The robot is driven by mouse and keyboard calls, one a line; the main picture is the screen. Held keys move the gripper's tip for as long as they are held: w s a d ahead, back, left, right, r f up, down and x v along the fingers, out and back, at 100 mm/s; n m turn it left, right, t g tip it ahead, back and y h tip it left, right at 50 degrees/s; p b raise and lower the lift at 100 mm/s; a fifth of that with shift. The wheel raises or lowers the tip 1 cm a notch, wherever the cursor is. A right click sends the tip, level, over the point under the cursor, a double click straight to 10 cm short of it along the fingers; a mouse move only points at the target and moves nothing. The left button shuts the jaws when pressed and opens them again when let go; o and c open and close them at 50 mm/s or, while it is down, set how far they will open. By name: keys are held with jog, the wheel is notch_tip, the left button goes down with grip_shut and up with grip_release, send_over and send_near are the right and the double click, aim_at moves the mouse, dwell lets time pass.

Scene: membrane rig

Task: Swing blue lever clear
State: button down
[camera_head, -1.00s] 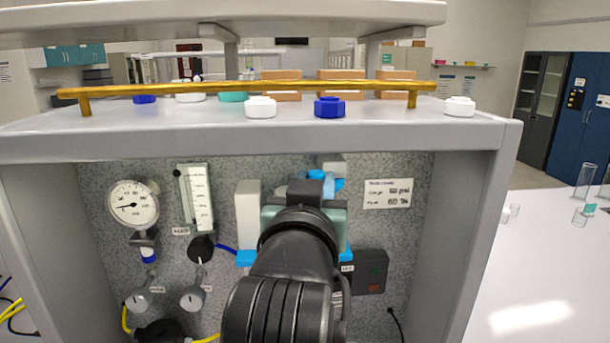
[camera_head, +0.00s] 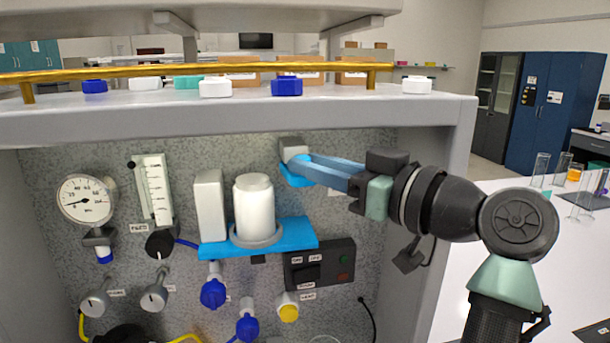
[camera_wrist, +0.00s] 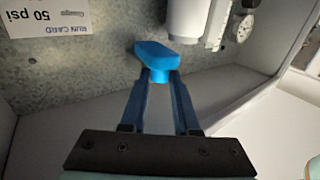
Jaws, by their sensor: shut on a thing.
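The blue lever (camera_head: 291,178) sits under a grey block (camera_head: 293,150) high on the speckled back panel, to the upper right of the white cylinder. It shows in the wrist view as a bright blue, blunt-ended bar (camera_wrist: 158,52). My gripper (camera_head: 309,166) reaches in from the right with its slate-blue fingers. In the wrist view the fingertips (camera_wrist: 160,76) close on the near end of the lever. The fingers partly hide the lever in the head view. The white cylinder (camera_head: 254,205) stands upright on a bright blue shelf (camera_head: 215,250), with nothing over its top.
A white block (camera_head: 209,205) stands left of the cylinder. A gauge (camera_head: 86,200) and flow tube (camera_head: 154,190) are further left. A dark switch box (camera_head: 320,265) and blue knobs (camera_head: 213,293) sit below. The rig's right side wall (camera_head: 440,200) is close to my arm.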

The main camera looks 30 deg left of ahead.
jog(key=shift+w+d+n+g+y, duration=0.15)
jog(key=shift+w+n+g, duration=0.15)
jog(key=shift+n+g, duration=0.4)
jog(key=shift+w+d+n+g+y, duration=0.1)
jog(key=shift+w+n+g+y, duration=0.2)
jog(key=shift+g, duration=0.75)
jog(key=shift+w+d+n+g+y, duration=0.1)
jog(key=shift+w+n+g, duration=0.15)
jog(key=shift+n+g, duration=0.5)
jog(key=shift+f+g, duration=0.1)
jog(key=shift+g, duration=0.3)
jog(key=c, duration=0.6)
grip_release()
jog(key=shift+c, duration=0.2)
jog(key=d+b, duration=0.3)
jog(key=d, duration=1)
